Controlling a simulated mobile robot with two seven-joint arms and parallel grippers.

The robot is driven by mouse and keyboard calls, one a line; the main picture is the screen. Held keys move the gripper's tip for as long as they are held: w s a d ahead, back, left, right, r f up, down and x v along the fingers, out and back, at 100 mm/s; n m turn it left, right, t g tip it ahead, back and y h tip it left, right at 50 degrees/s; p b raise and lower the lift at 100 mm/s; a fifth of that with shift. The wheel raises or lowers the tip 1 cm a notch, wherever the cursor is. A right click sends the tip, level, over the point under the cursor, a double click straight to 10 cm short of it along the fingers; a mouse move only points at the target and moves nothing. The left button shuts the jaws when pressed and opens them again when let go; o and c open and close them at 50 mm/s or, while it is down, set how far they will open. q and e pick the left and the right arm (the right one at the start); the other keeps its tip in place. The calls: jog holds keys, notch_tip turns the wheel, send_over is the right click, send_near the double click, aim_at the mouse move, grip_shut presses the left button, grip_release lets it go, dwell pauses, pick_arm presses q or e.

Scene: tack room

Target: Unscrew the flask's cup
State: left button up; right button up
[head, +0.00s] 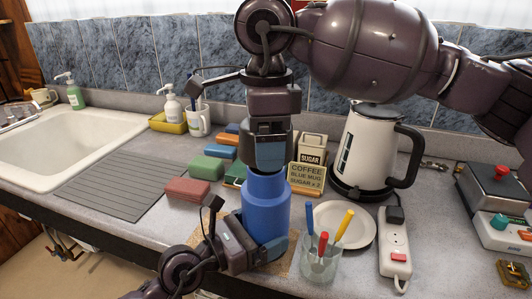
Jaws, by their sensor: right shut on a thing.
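The blue flask (266,210) stands upright on the counter in the head view, on a tan mat (199,262). My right gripper (268,160) comes straight down from above and is shut on the flask's top, where the cup sits. Its fingers hide most of the cup, so I cannot tell whether the cup has turned. My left gripper (266,250) reaches in from the lower left, low on the flask's body. Its fingers lie against both sides of the flask and look shut on it.
A glass (318,268) with colored-handled utensils stands close to the right of the flask, before a white plate (357,231).

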pick_arm(q)
jog(key=o, duration=1.4)
